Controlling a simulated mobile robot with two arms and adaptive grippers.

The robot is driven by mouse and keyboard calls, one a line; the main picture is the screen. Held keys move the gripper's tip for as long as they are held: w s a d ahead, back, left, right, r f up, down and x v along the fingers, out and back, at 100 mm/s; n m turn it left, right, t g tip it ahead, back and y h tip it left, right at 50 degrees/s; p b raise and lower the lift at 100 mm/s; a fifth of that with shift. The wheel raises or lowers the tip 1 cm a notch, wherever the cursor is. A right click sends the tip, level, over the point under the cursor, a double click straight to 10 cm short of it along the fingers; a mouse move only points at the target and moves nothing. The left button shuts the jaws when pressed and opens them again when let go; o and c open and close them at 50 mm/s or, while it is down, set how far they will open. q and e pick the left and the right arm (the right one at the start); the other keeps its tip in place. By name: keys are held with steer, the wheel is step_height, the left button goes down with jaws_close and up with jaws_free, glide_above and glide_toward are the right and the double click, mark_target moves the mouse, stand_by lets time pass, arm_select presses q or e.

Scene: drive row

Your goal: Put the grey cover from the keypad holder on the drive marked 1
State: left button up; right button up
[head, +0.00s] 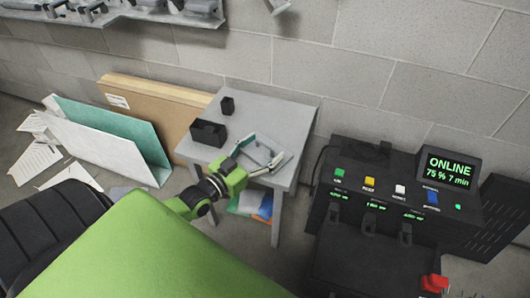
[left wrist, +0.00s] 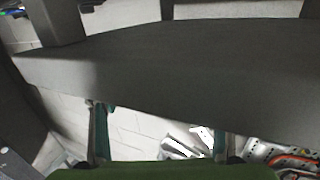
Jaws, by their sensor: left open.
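My left gripper (head: 267,147) is open, at the right part of the small grey table (head: 254,104) in the head view. A flat grey piece (head: 262,156) shows between its fingers; I cannot tell whether it is the cover or whether the fingers touch it. A black open-topped box (head: 208,134), possibly the keypad holder, stands left of the gripper. In the left wrist view the two fingers (left wrist: 160,138) are spread apart, with pale wall blocks between them and a dark grey slab across the picture. I cannot make out a drive marked 1. My right gripper is not in view.
A small black cup (head: 227,106) stands at the table's back. A black console (head: 400,185) with coloured buttons and an ONLINE screen stands to the right. Boards (head: 155,105) and a teal folder (head: 110,140) lean at left. A tool shelf (head: 130,14) is on the wall.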

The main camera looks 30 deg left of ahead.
arm_select(q)
steer(key=shift+w+d+f, duration=0.1)
steer(key=shift+w, duration=0.4)
steer(key=c, duration=1.2)
steer(key=shift+c, duration=0.2)
